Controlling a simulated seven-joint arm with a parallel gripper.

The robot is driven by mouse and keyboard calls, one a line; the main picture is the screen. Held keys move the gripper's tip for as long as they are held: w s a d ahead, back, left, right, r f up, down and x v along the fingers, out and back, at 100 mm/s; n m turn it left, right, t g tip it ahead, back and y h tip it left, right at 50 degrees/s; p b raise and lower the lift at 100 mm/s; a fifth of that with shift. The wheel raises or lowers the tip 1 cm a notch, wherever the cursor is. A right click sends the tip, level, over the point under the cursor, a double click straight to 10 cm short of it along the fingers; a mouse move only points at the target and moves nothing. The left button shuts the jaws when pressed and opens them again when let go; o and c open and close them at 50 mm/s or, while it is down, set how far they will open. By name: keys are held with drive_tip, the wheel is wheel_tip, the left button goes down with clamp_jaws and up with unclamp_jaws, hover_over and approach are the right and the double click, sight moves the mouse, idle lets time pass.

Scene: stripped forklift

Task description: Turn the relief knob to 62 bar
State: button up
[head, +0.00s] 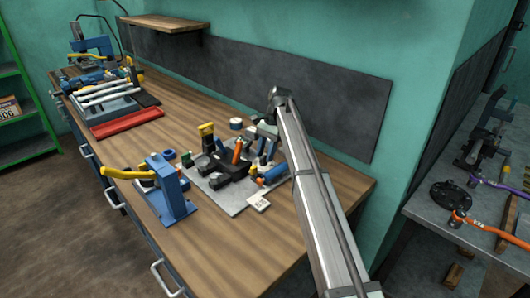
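A black block assembly (236,171) stands on a grey plate (238,202) on the wooden bench, with yellow, orange and blue parts on it. I cannot tell which small part is the relief knob, and no pressure reading is legible. My arm reaches in from the lower right and bends down behind the assembly. My gripper (264,131) seems to be at the assembly's far right side, small and partly hidden by my arm link. I cannot see whether its fingers are open or touch anything.
A blue press with a yellow lever (170,190) stands at the bench's front edge. A red tray (127,122) and a rack of grey cylinders (105,97) lie farther left. A white tag (258,201) lies at the plate's front right. Bare wood is free in front.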

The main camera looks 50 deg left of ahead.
drive_tip(key=m+y, duration=0.1)
drive_tip(key=m, duration=0.3)
drive_tip(key=d+m+y, duration=0.1)
drive_tip(key=m, duration=0.2)
drive_tip(key=shift+s+y, duration=0.15)
drive_tip(key=shift+y, duration=0.15)
drive_tip(key=m, duration=0.2)
drive_tip(key=m+t+y, duration=0.1)
drive_tip(key=m, duration=0.1)
drive_tip(key=m+t, duration=0.1)
drive_tip(key=m, duration=0.1)
drive_tip(key=shift+s+d+y, duration=0.15)
drive_tip(key=shift+s+y, duration=0.1)
drive_tip(key=shift+y, duration=0.15)
drive_tip(key=v, duration=1.4)
drive_tip(key=d+f+n, duration=0.4)
drive_tip(key=d+f, duration=0.1)
drive_tip(key=d, duration=0.7)
drive_tip(key=w+d+f+n+h, duration=0.1)
drive_tip(key=d+f+n, duration=0.4)
drive_tip(key=d, duration=0.6)
drive_tip(key=shift+d+n, duration=0.3)
drive_tip(key=shift+d, duration=0.1)
